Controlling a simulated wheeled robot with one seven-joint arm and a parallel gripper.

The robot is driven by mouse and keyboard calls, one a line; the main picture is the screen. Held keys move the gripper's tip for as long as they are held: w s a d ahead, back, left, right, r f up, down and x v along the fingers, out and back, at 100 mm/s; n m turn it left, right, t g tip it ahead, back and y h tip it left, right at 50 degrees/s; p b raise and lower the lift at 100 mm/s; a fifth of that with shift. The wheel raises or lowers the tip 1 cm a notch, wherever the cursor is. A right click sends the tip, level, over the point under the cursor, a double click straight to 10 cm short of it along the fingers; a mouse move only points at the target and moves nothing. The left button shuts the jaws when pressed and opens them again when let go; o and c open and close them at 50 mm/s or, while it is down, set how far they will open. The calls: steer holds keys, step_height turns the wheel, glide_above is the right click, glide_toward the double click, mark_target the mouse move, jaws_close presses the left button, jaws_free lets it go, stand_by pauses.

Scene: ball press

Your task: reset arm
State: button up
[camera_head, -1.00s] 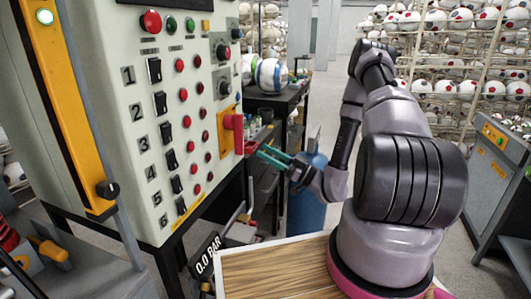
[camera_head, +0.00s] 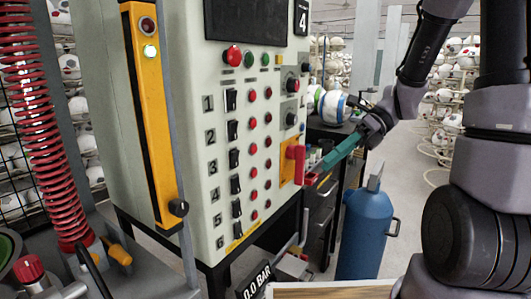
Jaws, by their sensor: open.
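My gripper (camera_head: 336,163) shows right of the middle, with teal fingers pointing down and left. It is open and empty. Its fingertips are close to the right side of the control panel (camera_head: 217,258), near the red rotary handle (camera_head: 296,165) on its yellow plate. I see a gap between the fingers and the handle, and cannot tell their depth apart exactly. My arm comes down to the gripper from the upper right.
A blue gas cylinder (camera_head: 367,235) stands below my gripper. A dark shelf with balls (camera_head: 334,107) is behind it. A red coiled hose (camera_head: 40,150) hangs at left, and a gauge reading 0.0 BAR (camera_head: 257,284) is at the bottom.

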steer(key=s+d+r+n+t+h, duration=0.1)
steer(key=d+r+n+t+h, duration=0.3)
steer(key=r+n, duration=0.3)
steer(key=s+d+r+n+t+h, duration=0.2)
steer(key=d+r+n+t+h, duration=0.2)
steer(key=r+n+t, duration=0.3)
steer(key=d+n, duration=0.1)
steer(key=n, duration=0.4)
steer(key=shift+s+r+n+h, duration=0.15)
steer(key=shift+s+n+h, duration=0.15)
steer(key=shift+n+h, duration=0.1)
